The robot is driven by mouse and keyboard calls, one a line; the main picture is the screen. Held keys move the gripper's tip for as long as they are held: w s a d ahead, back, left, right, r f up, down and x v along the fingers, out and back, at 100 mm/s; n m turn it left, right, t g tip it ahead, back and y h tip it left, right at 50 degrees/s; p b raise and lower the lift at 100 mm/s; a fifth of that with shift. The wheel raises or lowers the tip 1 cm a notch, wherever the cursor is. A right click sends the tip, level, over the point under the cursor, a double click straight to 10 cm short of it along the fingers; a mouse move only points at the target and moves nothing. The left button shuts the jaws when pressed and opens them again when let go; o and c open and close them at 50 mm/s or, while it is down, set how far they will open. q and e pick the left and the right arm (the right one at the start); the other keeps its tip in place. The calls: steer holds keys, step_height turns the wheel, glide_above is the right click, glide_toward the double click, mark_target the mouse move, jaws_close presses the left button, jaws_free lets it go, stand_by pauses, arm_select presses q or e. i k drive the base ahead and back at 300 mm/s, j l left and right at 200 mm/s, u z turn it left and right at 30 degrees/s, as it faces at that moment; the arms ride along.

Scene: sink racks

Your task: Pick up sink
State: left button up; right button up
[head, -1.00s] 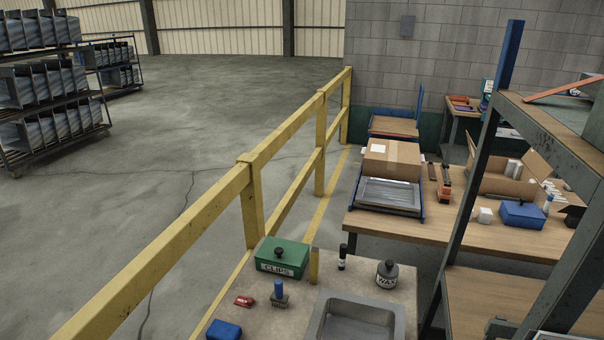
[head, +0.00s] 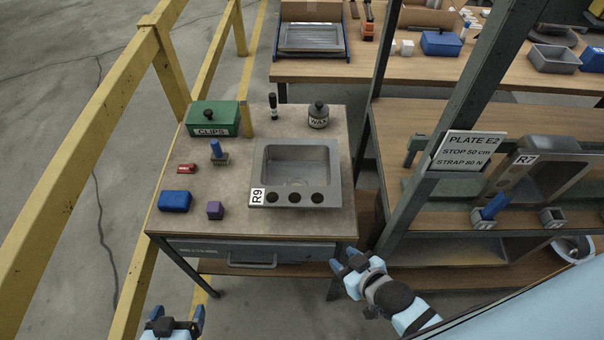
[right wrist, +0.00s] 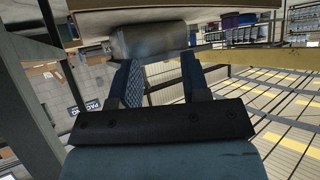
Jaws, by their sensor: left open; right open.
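A grey sink (head: 325,160) with a square basin and a row of holes lies on the worn table at the centre of the head view. Its front edge carries an R9 label. Another grey sink (head: 573,157), labelled R7, sits in the rack at the right. My right gripper (head: 344,258) is open and empty, in front of the table's right front corner, below and right of the R9 sink. Its parted blue fingers also show in the right wrist view (right wrist: 160,85). My left gripper (head: 174,318) is open at the bottom edge, well short of the table.
A dark rack post (head: 420,140) stands right of the table. A yellow railing (head: 85,125) runs along the left.

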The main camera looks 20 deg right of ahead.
mark_target(278, 164)
steer(key=j+z, duration=0.35)
steer(key=i+j+z, duration=0.1)
steer(key=z, duration=0.3)
steer(key=i, duration=0.4)
steer(key=j, duration=0.1)
